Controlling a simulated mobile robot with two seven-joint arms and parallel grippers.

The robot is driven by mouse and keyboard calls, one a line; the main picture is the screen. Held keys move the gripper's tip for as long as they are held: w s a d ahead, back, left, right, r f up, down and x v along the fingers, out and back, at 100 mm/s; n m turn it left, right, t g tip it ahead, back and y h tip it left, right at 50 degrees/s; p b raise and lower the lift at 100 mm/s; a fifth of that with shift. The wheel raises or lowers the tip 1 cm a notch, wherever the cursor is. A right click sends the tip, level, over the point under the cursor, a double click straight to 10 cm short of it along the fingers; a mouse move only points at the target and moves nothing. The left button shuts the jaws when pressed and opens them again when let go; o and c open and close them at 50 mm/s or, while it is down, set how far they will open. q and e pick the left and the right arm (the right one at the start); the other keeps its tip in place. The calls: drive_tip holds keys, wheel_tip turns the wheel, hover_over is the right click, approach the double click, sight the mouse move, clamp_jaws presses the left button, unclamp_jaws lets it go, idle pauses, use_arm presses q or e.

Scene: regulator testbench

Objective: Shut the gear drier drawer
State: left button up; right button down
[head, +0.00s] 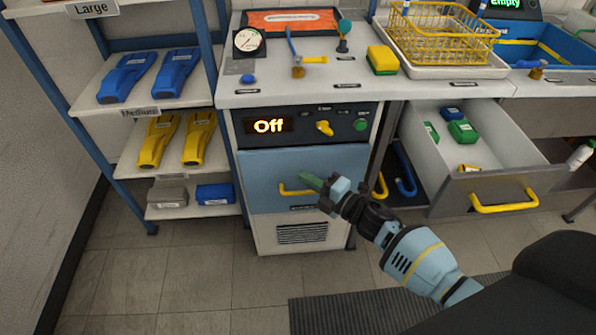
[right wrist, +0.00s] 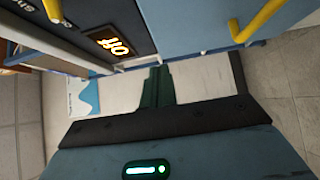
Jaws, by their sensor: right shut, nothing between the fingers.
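The gear drier (head: 290,120) has a lit "Off" display, a yellow knob and a green button. Its blue drawer front (head: 265,165) with a yellow handle (head: 292,191) sits under the panel and looks closely in line with the cabinet; no drawer inside shows. In the right wrist view the blue front (right wrist: 190,25), yellow handle (right wrist: 258,20) and display (right wrist: 112,42) lie at the top. My right gripper (head: 313,182), green-tipped, is shut and empty in front of the drawer, by the handle's right end. Contact cannot be told. My left gripper is out of view.
Right of the drier, another drawer (head: 480,188) stands open with green, blue and yellow items inside. A shelf rack (head: 165,190) with blue and yellow items stands at the left. The worktop (head: 350,100) holds a gauge, a sponge and a yellow basket.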

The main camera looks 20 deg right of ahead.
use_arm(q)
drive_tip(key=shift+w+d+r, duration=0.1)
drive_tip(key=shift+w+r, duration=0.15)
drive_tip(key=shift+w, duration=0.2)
use_arm(e)
drive_tip(key=v, duration=0.6)
drive_tip(key=shift+d, duration=0.2)
drive_tip(key=shift+s, duration=0.1)
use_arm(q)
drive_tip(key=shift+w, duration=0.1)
